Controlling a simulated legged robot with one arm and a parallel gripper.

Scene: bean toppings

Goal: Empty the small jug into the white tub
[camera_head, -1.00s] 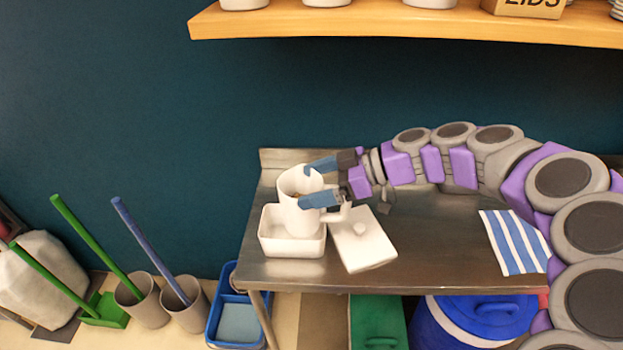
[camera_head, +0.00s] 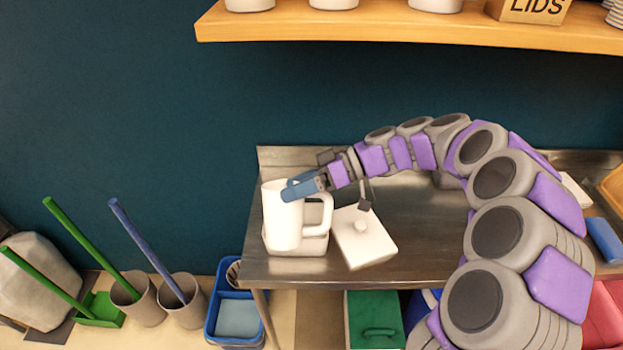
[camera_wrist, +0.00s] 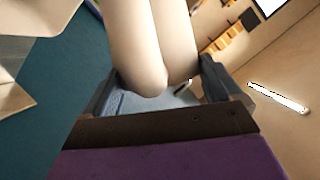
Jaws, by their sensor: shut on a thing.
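The small white jug (camera_head: 282,222) is held by my gripper (camera_head: 302,187) in the head view. It stands nearly upright in front of and over the white tub (camera_head: 316,245), hiding most of it. The jug's handle is on its right side, and its contents are not visible now. In the wrist view my gripper (camera_wrist: 160,95) has its blue fingers on either side of a pale part of the jug (camera_wrist: 138,45). Whether the jug touches the tub cannot be told.
A white lid with a knob (camera_head: 364,240) lies on the steel table (camera_head: 410,240) just right of the tub. A wooden shelf (camera_head: 400,27) with tubs and a lids box hangs above. A blue bin (camera_head: 240,318) stands on the floor below the table's left edge.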

